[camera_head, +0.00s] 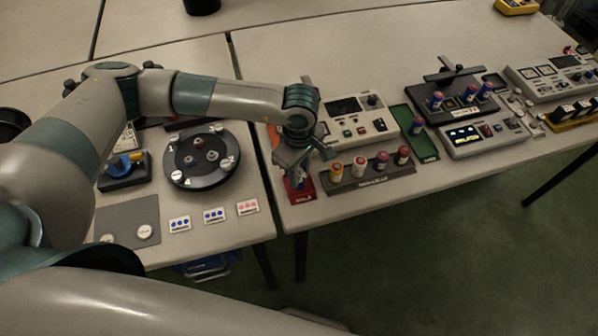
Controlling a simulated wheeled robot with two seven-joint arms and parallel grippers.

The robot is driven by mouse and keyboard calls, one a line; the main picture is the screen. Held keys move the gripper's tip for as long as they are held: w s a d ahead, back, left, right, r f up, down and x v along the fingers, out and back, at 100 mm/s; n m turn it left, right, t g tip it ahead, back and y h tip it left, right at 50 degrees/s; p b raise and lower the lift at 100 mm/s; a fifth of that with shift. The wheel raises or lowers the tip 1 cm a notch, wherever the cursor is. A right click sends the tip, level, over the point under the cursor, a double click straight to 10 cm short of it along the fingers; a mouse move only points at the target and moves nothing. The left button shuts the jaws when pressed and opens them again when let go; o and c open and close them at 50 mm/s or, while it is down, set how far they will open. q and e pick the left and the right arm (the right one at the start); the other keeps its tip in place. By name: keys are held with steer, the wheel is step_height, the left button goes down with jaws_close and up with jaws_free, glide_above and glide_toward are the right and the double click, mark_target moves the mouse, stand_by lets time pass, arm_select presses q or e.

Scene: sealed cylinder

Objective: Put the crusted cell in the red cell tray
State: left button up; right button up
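My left gripper (298,168) points down over the red cell tray (304,196), at the front left of the right-hand table. The gripper and wrist cover much of the tray. A small bluish shape shows between or just below the fingers, too small to tell whether it is a held cell or one in the tray. Cells with red or yellowish tops stand upright in a dark rack (370,183) right of the tray, including a yellowish one (359,168) and a dark red-topped one (403,156). I cannot tell which cell is crusted. My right gripper is not in view.
Behind the rack stands a grey panel device (355,120). Farther right are a dark stand with cells (455,108) and a tester (486,137). A round dark turntable (201,160) sits on the left table.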

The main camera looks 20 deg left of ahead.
arm_select(q)
steer(key=o, duration=0.4)
steer(key=shift+r, duration=0.2)
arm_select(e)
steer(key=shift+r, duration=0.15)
arm_select(q)
steer(key=shift+r, duration=0.35)
step_height(320, 180, up, 8)
steer(key=b, duration=0.3)
steer(key=shift+r+b, duration=0.25)
steer(key=shift+b, duration=0.1)
step_height(320, 180, up, 3)
steer(key=shift+f, duration=0.15)
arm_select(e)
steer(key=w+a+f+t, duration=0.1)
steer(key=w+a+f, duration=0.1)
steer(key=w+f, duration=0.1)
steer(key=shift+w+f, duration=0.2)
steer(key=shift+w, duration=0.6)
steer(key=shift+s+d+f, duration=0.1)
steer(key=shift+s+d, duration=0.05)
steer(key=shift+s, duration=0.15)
